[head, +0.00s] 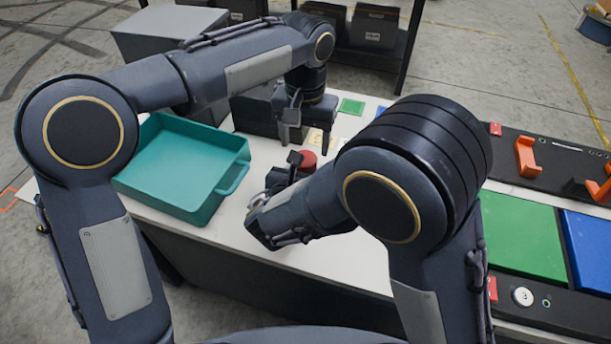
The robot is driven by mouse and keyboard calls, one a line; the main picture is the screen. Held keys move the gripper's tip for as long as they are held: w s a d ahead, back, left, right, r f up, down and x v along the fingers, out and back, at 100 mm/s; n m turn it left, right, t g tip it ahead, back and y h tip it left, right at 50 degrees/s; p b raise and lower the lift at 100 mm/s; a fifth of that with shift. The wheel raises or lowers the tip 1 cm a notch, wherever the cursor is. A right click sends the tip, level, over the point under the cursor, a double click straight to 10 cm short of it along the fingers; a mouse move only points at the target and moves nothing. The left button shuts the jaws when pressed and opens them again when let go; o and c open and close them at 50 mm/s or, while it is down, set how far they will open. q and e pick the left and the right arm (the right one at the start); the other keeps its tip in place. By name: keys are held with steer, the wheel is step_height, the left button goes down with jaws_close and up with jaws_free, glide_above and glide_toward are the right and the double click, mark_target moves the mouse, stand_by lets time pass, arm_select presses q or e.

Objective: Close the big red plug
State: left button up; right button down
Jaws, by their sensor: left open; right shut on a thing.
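The big red plug (308,160) shows as a small red round shape above the white table, partly hidden by my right gripper (294,168). My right gripper is low over the table and shut on the plug; its fingers are mostly hidden by my own wrist. My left gripper (306,124) points down beyond the plug, open, with its fingers apart and nothing visible between them. What lies directly under the plug is hidden.
A teal tote (168,160) stands on the white table (232,232) at left. A dark box (255,112) is behind it. At right are a green panel (520,236), a blue panel (592,246) and orange handles (527,157). A small green square (352,107) lies at the back.

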arm_select(q)
steer(key=shift+f, duration=2.1)
steer(key=c, duration=1)
steer(key=shift+m, duration=1)
steer(key=o, duration=1.1)
steer(key=shift+o, duration=0.2)
step_height(320, 180, up, 12)
